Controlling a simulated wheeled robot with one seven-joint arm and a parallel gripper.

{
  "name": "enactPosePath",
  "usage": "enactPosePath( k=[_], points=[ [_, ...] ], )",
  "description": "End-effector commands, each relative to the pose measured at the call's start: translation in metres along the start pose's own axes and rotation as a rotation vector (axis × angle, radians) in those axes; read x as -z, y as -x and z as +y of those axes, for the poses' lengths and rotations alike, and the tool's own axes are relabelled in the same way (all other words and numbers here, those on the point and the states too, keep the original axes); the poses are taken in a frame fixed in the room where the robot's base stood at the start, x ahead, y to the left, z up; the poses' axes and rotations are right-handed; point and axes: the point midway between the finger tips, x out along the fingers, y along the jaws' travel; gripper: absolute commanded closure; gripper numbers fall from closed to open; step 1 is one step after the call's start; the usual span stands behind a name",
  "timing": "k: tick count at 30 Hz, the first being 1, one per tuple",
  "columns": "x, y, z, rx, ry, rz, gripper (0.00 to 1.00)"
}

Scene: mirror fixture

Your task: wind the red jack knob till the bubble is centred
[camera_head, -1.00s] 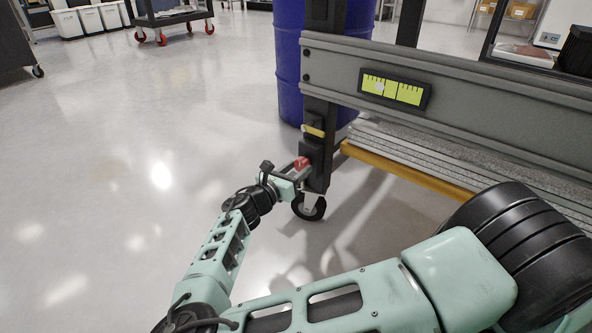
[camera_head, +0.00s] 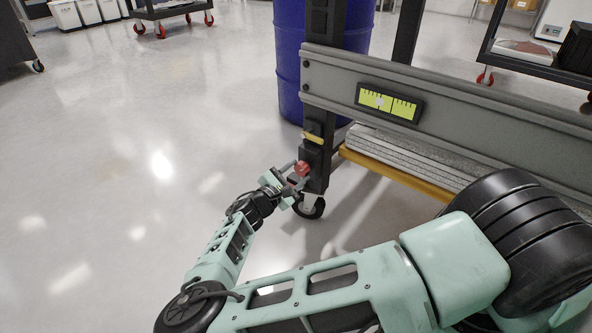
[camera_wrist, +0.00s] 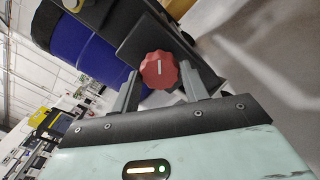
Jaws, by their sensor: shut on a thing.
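The red jack knob (camera_head: 302,168) sits low on the dark post of the frame, and in the wrist view the lobed knob (camera_wrist: 159,70) shows a white line on its face. My gripper (camera_head: 294,177) is at the knob, and in the wrist view its two fingers (camera_wrist: 160,76) are shut on it from either side. The level vial (camera_head: 403,107) is yellow-green with dark marks, set in a black holder on the grey beam. Its pale bubble (camera_head: 380,102) is a little left of the vial's middle.
A caster wheel (camera_head: 309,207) is under the post, close below my gripper. A blue drum (camera_head: 288,60) stands behind the post. Grey slabs (camera_head: 400,155) lie on a yellow-edged shelf at the right. The floor (camera_head: 110,190) to the left is clear.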

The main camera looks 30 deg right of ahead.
Motion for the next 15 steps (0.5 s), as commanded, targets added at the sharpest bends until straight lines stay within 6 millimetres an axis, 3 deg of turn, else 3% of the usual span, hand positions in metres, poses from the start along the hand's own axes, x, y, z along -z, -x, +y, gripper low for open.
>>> enactPosePath(
  k=[15],
  points=[
    [0.0003, 0.0007, 0.0002, 0.0, -0.49, 0.001, 0.78]
  ],
)
